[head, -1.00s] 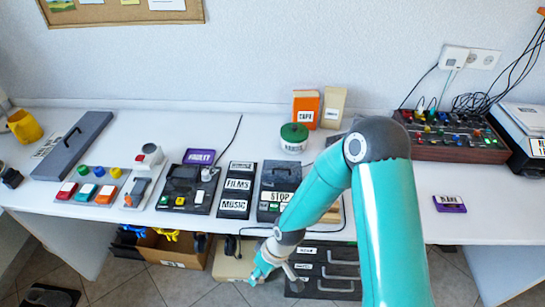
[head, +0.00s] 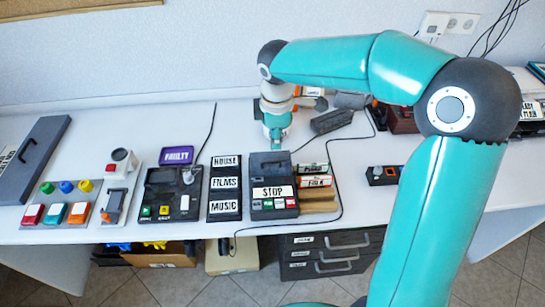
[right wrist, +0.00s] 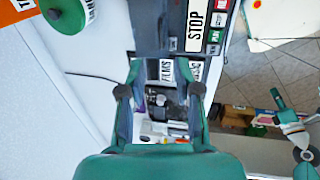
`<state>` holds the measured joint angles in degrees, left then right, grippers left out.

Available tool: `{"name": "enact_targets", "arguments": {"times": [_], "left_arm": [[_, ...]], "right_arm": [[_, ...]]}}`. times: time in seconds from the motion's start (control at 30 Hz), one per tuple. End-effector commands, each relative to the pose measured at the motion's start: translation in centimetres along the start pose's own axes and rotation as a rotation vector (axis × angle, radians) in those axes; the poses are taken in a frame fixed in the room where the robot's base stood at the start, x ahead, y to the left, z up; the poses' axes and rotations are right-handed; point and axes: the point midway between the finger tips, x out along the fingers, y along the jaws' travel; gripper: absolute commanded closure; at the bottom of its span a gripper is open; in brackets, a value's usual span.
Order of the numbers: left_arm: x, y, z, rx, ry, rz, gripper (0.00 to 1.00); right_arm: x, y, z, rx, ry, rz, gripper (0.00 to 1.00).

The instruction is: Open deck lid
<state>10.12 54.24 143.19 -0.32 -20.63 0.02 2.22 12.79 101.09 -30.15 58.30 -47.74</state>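The deck (head: 270,167) is a dark grey box with a white STOP label and small coloured keys along its front, at the middle of the table. Its lid looks shut. My right gripper (head: 277,140) is over the deck's back edge, pointing down; any gap to the lid is hard to judge. In the right wrist view, the right gripper's two fingers (right wrist: 165,68) are spread with nothing between them. The deck (right wrist: 150,25) lies just beyond the fingertips there, partly cut off by the top of the picture.
A black HOUSE, FILMS, MUSIC rack (head: 225,188) stands close left of the deck. Labelled cassettes (head: 314,181) are close on its right. A black box with a cable (head: 332,121) lies behind. A green-lidded jar (right wrist: 68,12) is near the gripper.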

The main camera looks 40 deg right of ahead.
Motion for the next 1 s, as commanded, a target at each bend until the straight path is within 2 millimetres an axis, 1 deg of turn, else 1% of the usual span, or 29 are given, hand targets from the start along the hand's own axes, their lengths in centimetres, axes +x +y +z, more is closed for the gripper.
{"name": "enact_targets", "arguments": {"times": [0.03,0.3,0.4,0.5,0.6,0.7,1.0], "left_arm": [[0.0,0.0,0.0,0.000,0.000,0.000,1.00],[0.0,0.0,0.0,0.000,0.000,0.000,1.00],[0.0,0.0,0.0,0.000,0.000,0.000,1.00],[0.0,0.0,0.0,0.000,0.001,0.000,1.00],[0.0,0.0,0.0,0.000,0.001,0.000,1.00],[0.0,0.0,0.0,0.000,0.001,0.000,1.00],[0.0,0.0,0.0,0.000,0.000,0.000,1.00]], "right_arm": [[1.3,-0.1,0.0,-0.002,-0.003,-0.005,0.67],[7.1,-0.1,-0.2,-0.003,-0.001,-0.005,0.67],[8.9,-0.1,-0.2,-0.003,-0.001,-0.005,0.67],[10.2,-0.1,-0.2,-0.003,-0.001,-0.003,0.67],[11.1,-0.1,-0.3,-0.003,0.000,-0.003,0.67],[11.6,0.0,-0.3,-0.004,0.001,-0.001,0.67],[11.7,0.0,-0.3,-0.004,0.002,0.000,0.67]]}}
